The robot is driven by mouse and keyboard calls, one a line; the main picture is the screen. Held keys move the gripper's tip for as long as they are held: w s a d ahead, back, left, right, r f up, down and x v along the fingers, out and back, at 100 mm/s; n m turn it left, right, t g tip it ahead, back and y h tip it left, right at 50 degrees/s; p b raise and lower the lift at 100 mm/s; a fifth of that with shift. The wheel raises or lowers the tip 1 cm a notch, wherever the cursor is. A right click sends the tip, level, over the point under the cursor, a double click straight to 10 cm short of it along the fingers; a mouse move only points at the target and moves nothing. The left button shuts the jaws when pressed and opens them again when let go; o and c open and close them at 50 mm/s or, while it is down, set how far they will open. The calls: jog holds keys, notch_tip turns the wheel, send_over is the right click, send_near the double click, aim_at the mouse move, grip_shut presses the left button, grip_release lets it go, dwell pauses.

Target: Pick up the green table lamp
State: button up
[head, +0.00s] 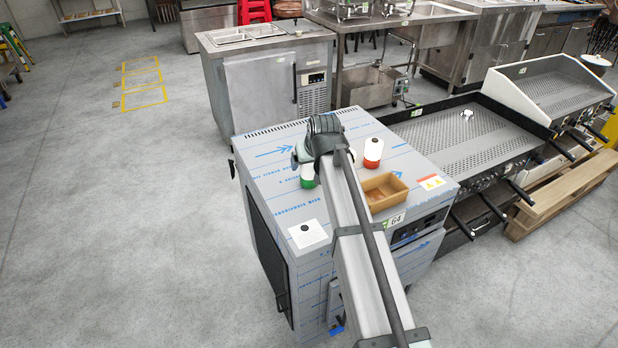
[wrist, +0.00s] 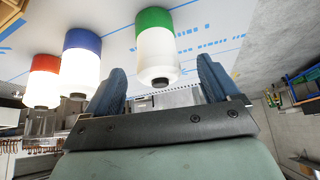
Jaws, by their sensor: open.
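The green table lamp (wrist: 155,50) has a white upper body with a dark knob on top and a green base. In the wrist view, which looks upside down, it shows between the two blue-grey fingers of my gripper (wrist: 160,72), which are spread apart. I cannot tell how far ahead of the fingertips it stands. In the head view the green lamp (head: 307,176) stands upright on the metal cabinet top (head: 270,195), partly hidden by my gripper (head: 302,154) and arm.
A blue-based lamp (wrist: 80,60) and a red-based lamp (wrist: 43,80) stand beside it; the red one (head: 373,152) shows right of my arm. A wooden tray (head: 398,187) and a white card (head: 308,234) lie on the cabinet top. The top's left side is mostly clear.

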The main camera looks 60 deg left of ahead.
jog(key=shift+x, duration=2.85)
jog(key=shift+w+d, duration=0.1)
jog(key=shift+w, duration=0.05)
jog(key=shift+c, duration=0.2)
jog(key=c, duration=1.3)
